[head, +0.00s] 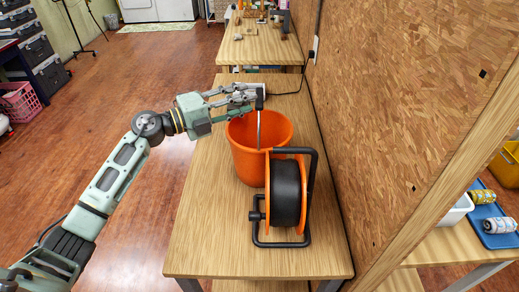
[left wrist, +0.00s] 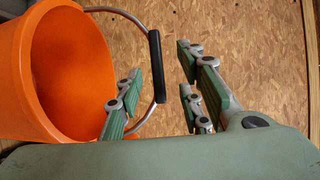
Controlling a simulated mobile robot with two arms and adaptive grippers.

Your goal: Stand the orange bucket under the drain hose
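The orange bucket (head: 246,158) stands upright on a wooden table, with its wire handle raised and a black grip (head: 260,97) at the top. My left gripper (head: 243,98) is above the bucket's rim, at the handle. In the left wrist view the bucket (left wrist: 50,75) is at the left, and its black handle grip (left wrist: 155,66) shows in the gap between the spread fingers (left wrist: 160,82). The left gripper is open; contact with the handle cannot be made out. I cannot pick out a drain hose. My right gripper is not in view.
A black and orange cable reel (head: 286,192) stands close in front of the bucket. A chipboard wall (head: 390,90) borders the table (head: 215,235) on the right. A black cord (head: 291,92) lies behind the bucket. Another table (head: 262,50) with small items stands beyond. Floor at left is open.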

